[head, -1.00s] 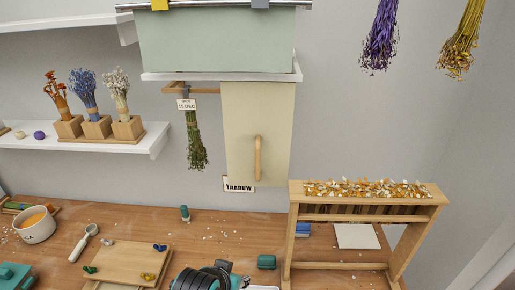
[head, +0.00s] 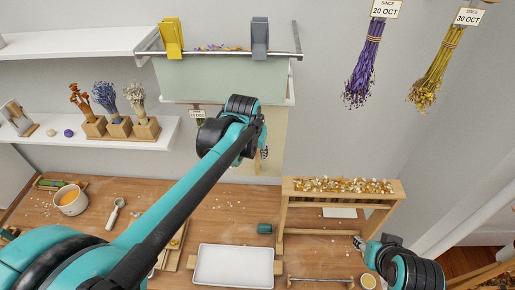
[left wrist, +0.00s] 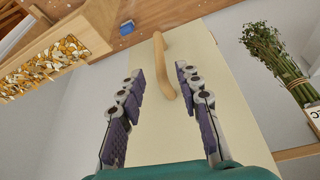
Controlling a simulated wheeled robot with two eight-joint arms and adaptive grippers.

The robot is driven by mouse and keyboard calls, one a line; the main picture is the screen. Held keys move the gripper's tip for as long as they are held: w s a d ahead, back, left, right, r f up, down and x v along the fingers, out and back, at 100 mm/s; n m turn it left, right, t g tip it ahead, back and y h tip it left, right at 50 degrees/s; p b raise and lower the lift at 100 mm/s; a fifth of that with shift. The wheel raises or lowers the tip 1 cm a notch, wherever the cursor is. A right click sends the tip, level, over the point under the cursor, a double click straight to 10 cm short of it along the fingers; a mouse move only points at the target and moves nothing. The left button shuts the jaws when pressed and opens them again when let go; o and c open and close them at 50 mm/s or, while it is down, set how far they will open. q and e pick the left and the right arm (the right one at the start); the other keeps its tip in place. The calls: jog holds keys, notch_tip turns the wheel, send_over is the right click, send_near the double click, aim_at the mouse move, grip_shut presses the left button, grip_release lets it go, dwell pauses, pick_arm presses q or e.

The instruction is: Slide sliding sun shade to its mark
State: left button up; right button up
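The sun shade is a cream panel (head: 273,128) with a wooden bar handle (head: 258,162), hanging below the pale green box on the wall. My left arm and hand cover much of it in the head view. In the left wrist view the panel (left wrist: 215,95) fills the middle. My left gripper (left wrist: 158,78) is open there, with the handle (left wrist: 160,62) lying between and just beyond its fingertips. I see no grip on the handle. My right gripper (head: 360,243) is low at the right, by the wooden rack; its fingers are too small to judge. I cannot make out a mark.
Dried herbs (left wrist: 274,55) hang close beside the panel in the left wrist view. A rack topped with petals (head: 345,186) stands right of the panel. A white tray (head: 233,266) lies on the bench below. Shelves (head: 105,131) with dried flowers are at the left.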

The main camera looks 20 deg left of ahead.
aim_at(257, 159)
pick_arm(q)
jog(key=x, duration=0.7)
jog(key=shift+w+f, duration=0.2)
jog(key=shift+f, duration=0.15)
grip_shut()
